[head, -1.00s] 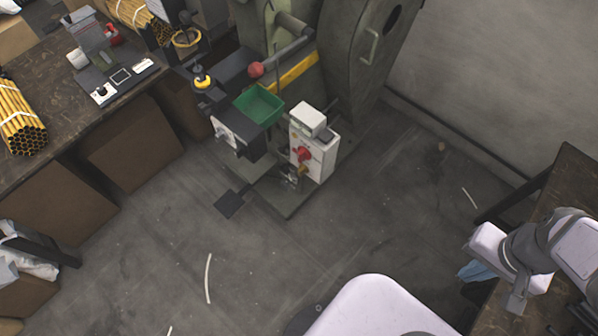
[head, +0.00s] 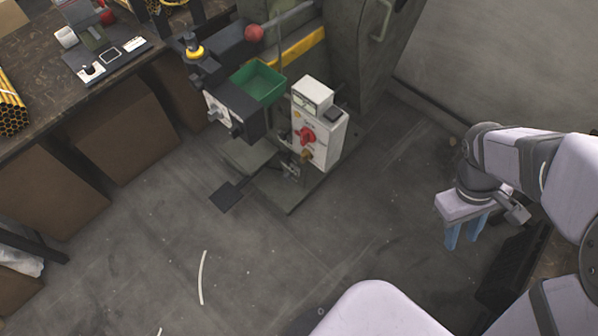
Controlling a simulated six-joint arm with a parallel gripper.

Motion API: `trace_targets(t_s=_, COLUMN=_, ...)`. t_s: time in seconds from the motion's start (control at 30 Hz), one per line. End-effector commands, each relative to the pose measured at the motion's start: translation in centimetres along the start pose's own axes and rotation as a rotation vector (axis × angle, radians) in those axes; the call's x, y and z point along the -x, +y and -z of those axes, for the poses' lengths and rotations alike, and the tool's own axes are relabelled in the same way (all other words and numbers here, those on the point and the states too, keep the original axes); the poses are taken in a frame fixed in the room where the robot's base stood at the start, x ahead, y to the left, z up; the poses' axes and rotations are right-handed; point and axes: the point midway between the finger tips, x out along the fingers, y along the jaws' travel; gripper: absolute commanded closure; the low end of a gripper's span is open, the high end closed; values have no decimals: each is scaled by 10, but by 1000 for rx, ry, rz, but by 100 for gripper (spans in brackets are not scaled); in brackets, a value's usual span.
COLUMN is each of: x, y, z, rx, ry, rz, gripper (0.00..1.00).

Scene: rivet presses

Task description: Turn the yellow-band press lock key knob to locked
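The yellow-band press (head: 297,58) stands at the top middle of the head view, a grey-green machine with a yellow stripe. Its white control box (head: 326,142) faces the open floor. A red knob (head: 305,136) sits on the box's front face, and a small brass-coloured key knob (head: 306,155) sits just below it. The key knob's exact angle is too small to tell. My gripper (head: 461,236), with blue fingers pointing down, is at the right, well apart from the box. Its fingers appear spread with nothing visible between them.
A green bin (head: 257,83) and a dark block with dials (head: 236,112) jut from the press left of the control box. A foot pedal (head: 226,196) lies on the floor. A workbench (head: 40,100) stands at the left. The floor between my gripper and the box looks clear.

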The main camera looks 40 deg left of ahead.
Motion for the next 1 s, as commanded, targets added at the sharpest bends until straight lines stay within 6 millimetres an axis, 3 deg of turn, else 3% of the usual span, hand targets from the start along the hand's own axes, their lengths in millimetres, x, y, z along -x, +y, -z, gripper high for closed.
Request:
trace_targets(t_s=0.03, x=-26, y=-6, z=27, rx=118, ry=-27, rz=-45, gripper=69)
trace_targets(t_s=0.27, x=-64, y=-26, z=122, rx=612, ry=-164, rz=-283, gripper=69)
trace_targets(t_s=0.47, x=-91, y=-70, z=211, rx=992, ry=-299, rz=-526, gripper=69)
trace_targets(t_s=0.57, x=-102, y=-103, z=254, rx=1159, ry=-370, rz=-662, gripper=69)
trace_targets(t_s=0.7, x=-117, y=-162, z=309, rx=1363, ry=-472, rz=-867, gripper=69)
trace_targets(t_s=0.87, x=-129, y=-235, z=353, rx=1526, ry=-580, rz=-1098, gripper=69)
trace_targets(t_s=0.93, x=-122, y=-263, z=364, rx=1549, ry=-613, rz=-1215, gripper=69)
trace_targets(t_s=1.0, x=-99, y=-286, z=368, rx=1517, ry=-624, rz=-1357, gripper=69)
